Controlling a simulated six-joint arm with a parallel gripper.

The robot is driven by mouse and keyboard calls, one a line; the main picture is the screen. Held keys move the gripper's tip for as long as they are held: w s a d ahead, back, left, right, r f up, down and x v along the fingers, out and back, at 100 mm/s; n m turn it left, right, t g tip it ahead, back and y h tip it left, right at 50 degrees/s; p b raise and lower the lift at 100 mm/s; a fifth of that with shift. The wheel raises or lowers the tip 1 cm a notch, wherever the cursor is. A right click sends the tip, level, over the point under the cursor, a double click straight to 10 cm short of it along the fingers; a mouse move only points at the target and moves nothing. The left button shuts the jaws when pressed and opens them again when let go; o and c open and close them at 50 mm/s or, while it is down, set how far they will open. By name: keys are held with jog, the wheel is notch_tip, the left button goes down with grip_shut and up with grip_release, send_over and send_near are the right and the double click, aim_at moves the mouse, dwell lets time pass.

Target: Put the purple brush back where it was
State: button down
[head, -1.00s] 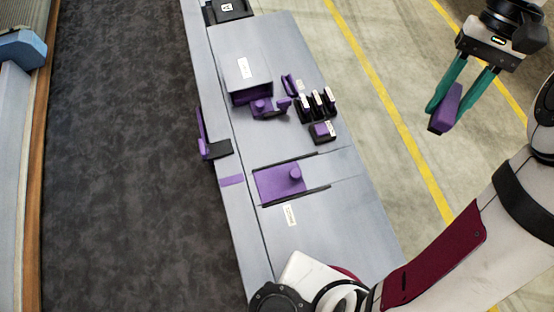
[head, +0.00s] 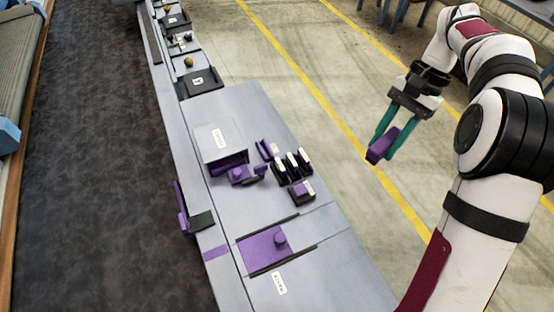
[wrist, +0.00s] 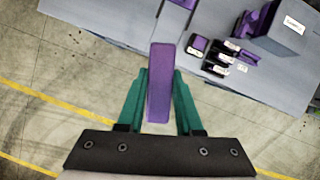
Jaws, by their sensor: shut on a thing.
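My gripper (head: 385,146) is shut on a long purple block, which I take to be the purple brush (head: 381,147). In the head view it hangs over the floor to the right of the bench. In the wrist view the brush (wrist: 160,85) stands between the green fingers of the gripper (wrist: 160,100) and points away from the palm. Its bristles cannot be made out. On the bench is a row of black holders with white labels (head: 293,165). A black holder with a purple top (head: 302,190) sits in front of them. A small purple piece (head: 264,150) lies beside the row.
The grey bench (head: 335,265) carries a grey labelled box (head: 217,142) with purple parts at its front. A purple piece (head: 182,207) with a black bracket is on the left edge. Open floor (head: 340,190) lies right of the bench.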

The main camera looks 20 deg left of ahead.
jog(key=w+a+f+m+t+y, duration=0.2)
jog(key=w+a+f+m+t, duration=0.1)
jog(key=w+a+f+m, duration=0.5)
jog(key=m+t, duration=0.3)
jog(key=m, duration=0.6)
send_over(284, 138)
jog(key=d, duration=0.2)
jog(key=f, duration=1)
jog(key=shift+s+a+f, duration=0.1)
jog(key=shift+s+a, duration=0.05)
jog(key=shift+s, duration=0.15)
jog(key=shift+a+f, duration=0.2)
jog(key=shift+f, duration=1.85)
jog(key=shift+f, duration=0.15)
jog(key=c, duration=0.6)
grip_release()
